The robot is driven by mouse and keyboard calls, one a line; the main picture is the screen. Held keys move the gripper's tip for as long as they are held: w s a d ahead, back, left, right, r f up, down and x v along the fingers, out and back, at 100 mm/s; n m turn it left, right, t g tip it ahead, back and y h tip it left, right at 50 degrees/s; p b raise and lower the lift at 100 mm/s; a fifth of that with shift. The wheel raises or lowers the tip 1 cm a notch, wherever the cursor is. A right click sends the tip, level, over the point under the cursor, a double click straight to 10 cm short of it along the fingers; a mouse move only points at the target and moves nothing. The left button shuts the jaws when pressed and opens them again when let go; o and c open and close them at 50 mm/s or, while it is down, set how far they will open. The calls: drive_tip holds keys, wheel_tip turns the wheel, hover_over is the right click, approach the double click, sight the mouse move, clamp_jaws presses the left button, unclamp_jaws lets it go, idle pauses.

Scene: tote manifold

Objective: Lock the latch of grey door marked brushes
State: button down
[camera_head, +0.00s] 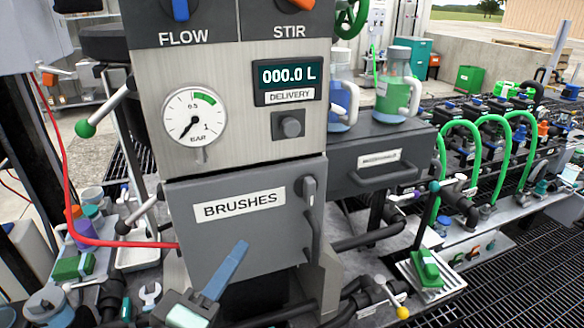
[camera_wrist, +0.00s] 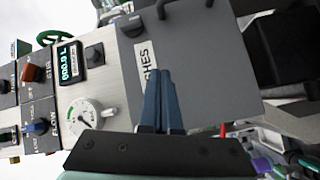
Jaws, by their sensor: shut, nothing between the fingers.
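The grey door marked BRUSHES (camera_head: 240,240) is on the front of the steel panel, below the gauge. It looks shut or nearly so; a small gap cannot be ruled out. Its latch (camera_head: 308,191), a small grey turn-knob, sits at the door's upper right and looks roughly upright. The latch also shows at the top of the wrist view (camera_wrist: 131,25). A dark pull handle (camera_head: 313,237) is below the latch. My gripper (camera_head: 240,250) has its blue fingers together and empty, in front of the door's lower middle, left of and below the latch. In the wrist view the fingertips (camera_wrist: 159,72) overlap the label.
Above the door are a pressure gauge (camera_head: 195,117), a delivery display (camera_head: 290,75) and a dark button (camera_head: 288,125). A grey drawer (camera_head: 380,158) juts out to the right, with bottles on top. A green-knobbed lever (camera_head: 85,128) and a red hose (camera_head: 75,215) are at left.

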drive_tip(key=shift+s+a+r+n+g+h+p, duration=0.15)
drive_tip(key=shift+s+r+n+h+p, duration=0.45)
drive_tip(key=shift+p, duration=0.8)
drive_tip(key=shift+s+a+r+n+g+h+p, duration=0.15)
drive_tip(key=shift+s+r+n+h+p, duration=0.15)
drive_tip(key=shift+s+r+n+p, duration=0.85)
drive_tip(key=shift+w+d+f+m, duration=0.15)
drive_tip(key=shift+w+f+m, duration=0.15)
drive_tip(key=shift+f+m, duration=0.1)
drive_tip(key=p, duration=0.2)
approach(304, 197)
drive_tip(key=w+a, duration=0.1)
drive_tip(key=w, duration=0.2)
drive_tip(key=w+d, duration=0.1)
drive_tip(key=w+d+p, duration=0.1)
drive_tip(key=shift+d+r, duration=0.15)
drive_tip(key=shift+d, duration=0.25)
drive_tip(key=shift+w+d+p, duration=0.15)
drive_tip(key=shift+d+p, duration=0.2)
drive_tip(key=shift+d, duration=0.2)
drive_tip(key=shift+f+b, duration=0.25)
drive_tip(key=shift+b, duration=0.05)
